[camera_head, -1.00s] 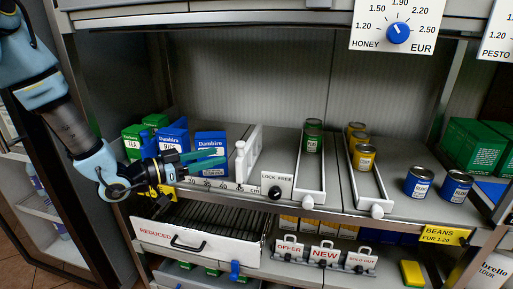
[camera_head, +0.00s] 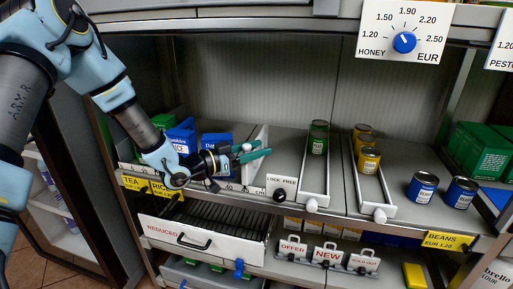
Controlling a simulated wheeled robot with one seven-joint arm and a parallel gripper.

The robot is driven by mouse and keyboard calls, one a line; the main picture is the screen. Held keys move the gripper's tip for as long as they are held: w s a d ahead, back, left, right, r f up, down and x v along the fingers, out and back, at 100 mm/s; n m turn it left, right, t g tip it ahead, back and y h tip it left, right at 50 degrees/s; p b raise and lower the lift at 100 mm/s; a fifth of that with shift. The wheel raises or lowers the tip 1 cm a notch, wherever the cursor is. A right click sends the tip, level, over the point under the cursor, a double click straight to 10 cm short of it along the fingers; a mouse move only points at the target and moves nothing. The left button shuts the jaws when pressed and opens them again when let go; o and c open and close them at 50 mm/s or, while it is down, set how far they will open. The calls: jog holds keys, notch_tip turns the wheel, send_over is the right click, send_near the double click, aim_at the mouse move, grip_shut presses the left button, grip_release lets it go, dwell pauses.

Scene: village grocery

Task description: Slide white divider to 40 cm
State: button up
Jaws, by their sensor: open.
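The white divider (camera_head: 262,135) stands on the left part of the middle shelf, right of the blue boxes. My gripper (camera_head: 264,151), with teal fingers, is open and pointing right in front of the divider. I cannot tell whether the fingers touch it or straddle its post. A black knob (camera_head: 279,195) sits under a "LOCK FREE" label (camera_head: 281,182).
Blue boxes (camera_head: 181,138) stand left of the divider. A white tray (camera_head: 315,185) with green cans (camera_head: 318,138) is to the right, then another with yellow cans (camera_head: 368,160). Two blue cans (camera_head: 422,187) stand further right. The REDUCED drawer (camera_head: 190,238) is below.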

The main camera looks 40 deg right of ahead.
grip_shut()
dwell(0.4)
dwell(1.0)
